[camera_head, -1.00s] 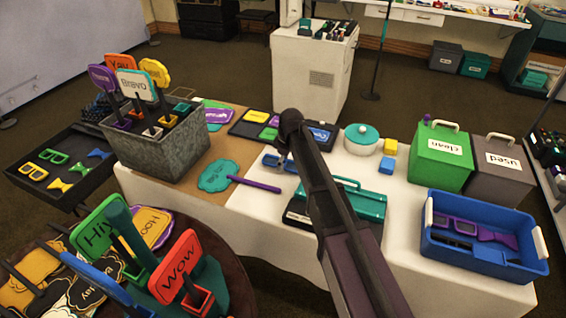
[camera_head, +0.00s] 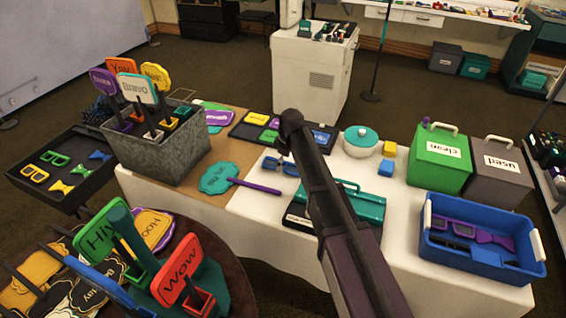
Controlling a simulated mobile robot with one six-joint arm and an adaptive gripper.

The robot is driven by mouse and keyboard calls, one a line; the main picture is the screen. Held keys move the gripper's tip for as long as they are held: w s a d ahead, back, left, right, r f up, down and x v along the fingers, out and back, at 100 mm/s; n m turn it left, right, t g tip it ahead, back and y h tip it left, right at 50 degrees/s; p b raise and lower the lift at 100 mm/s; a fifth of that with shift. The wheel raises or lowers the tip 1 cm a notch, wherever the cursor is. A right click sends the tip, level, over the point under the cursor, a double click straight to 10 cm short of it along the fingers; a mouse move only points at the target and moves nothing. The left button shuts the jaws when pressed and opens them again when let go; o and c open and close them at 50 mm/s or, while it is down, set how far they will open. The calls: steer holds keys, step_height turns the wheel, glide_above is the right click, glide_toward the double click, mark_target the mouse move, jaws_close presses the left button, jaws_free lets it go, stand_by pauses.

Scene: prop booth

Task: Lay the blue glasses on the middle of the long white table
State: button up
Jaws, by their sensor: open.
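The blue glasses (camera_head: 271,164) lie on the long white table (camera_head: 247,204), near its middle and beside the brown mat. My arm crosses in front, and part of the glasses may be hidden by it. My gripper (camera_head: 284,152) points down right by the glasses, largely masked by my own arm. It is open; whether its fingers touch the glasses cannot be told.
A purple-handled teal sign (camera_head: 217,178) lies to the left. The green bin (camera_head: 438,160) and blue tub (camera_head: 475,262) fill the right end. Bare tablecloth shows in front.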

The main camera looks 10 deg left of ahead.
mark_target(288, 167)
step_height(288, 167, up, 11)
steer(key=d+p, duration=0.1)
steer(key=p, duration=0.9)
steer(key=shift+d, duration=0.3)
steer(key=shift+s, duration=0.1)
stand_by(0.4)
steer(key=s+d+m, duration=0.5)
steer(key=s+d, duration=0.1)
steer(key=d, duration=0.5)
steer(key=s+d+m+h, duration=0.1)
steer(key=s+d+m, duration=0.5)
steer(key=d, duration=0.6)
steer(key=s+d+m, duration=0.5)
steer(key=s+d, duration=0.3)
steer(key=d, duration=0.3)
steer(key=shift+d+f+h, duration=0.15)
steer(key=shift+d+h, duration=0.25)
